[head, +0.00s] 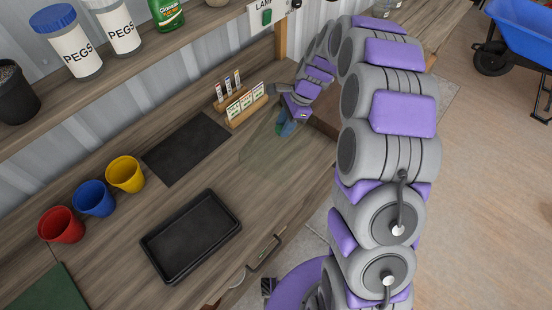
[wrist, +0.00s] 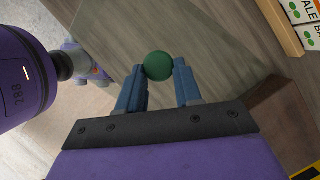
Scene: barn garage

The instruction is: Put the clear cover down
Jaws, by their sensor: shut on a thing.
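The clear cover (head: 262,155) is a faint see-through shape at the right part of the workbench, below my gripper (head: 284,128). Its green knob (wrist: 158,66) sits between the blue fingertips of my gripper (wrist: 159,75) in the wrist view, and the fingers are shut on it. The cover's clear body (wrist: 130,32) spreads out beyond the knob. I cannot tell whether its lower edge touches the bench. A black tray (head: 190,236) lies empty near the bench's front edge.
A dark mat (head: 187,148) lies left of a wooden card rack (head: 245,104). Red (head: 61,225), blue (head: 94,198) and yellow (head: 126,174) cups stand at the left. A shelf (head: 150,65) with peg jars runs along the wall. Bench surface around the tray is clear.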

